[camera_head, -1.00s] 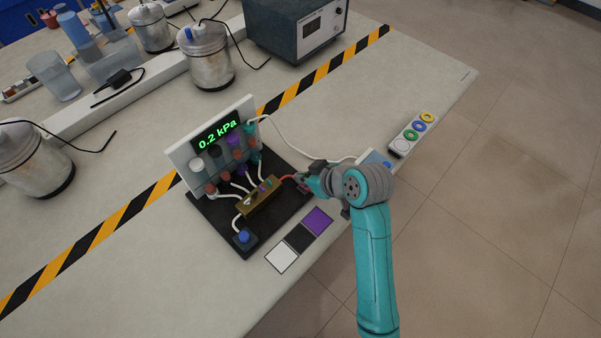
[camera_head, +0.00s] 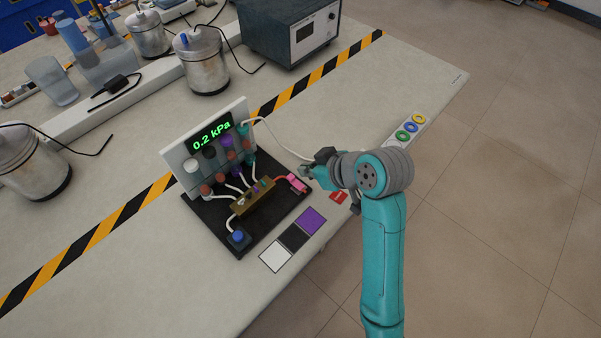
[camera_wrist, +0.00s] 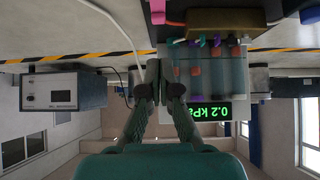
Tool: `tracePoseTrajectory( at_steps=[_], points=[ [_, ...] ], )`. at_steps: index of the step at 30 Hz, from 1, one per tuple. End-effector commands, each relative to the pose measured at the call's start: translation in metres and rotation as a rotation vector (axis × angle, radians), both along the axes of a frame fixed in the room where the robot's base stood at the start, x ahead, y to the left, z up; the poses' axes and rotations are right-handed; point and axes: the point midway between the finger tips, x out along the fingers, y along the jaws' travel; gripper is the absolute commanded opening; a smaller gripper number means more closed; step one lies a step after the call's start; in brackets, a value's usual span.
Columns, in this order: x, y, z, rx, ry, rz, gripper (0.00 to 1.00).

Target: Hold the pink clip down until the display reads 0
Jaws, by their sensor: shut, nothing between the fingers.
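The pink clip (camera_head: 297,184) sits at the right end of the red tube, at the right edge of the black base (camera_head: 217,213). It also shows at the top of the wrist view (camera_wrist: 157,8). The display (camera_head: 212,135) reads 0.2 kPa in green; the wrist view shows it upside down (camera_wrist: 210,112). My gripper (camera_head: 306,171) is shut and empty, just above and right of the clip in the head view, apart from it. In the wrist view its fingers (camera_wrist: 157,72) are together.
A brass block (camera_head: 252,198) with white tubes stands left of the clip. A blue button (camera_head: 238,237) is at the base's front corner. Purple, black and white squares (camera_head: 276,257) lie in front. A red card (camera_head: 338,196) lies near the table edge, below my arm.

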Motion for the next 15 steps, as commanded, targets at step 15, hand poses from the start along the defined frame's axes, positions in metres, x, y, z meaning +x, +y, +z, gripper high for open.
tracePoseTrajectory(
  at_steps=[15],
  points=[
    [-0.024,-0.031,0.038,0.0,0.0,0.0,0.0]
  ],
)
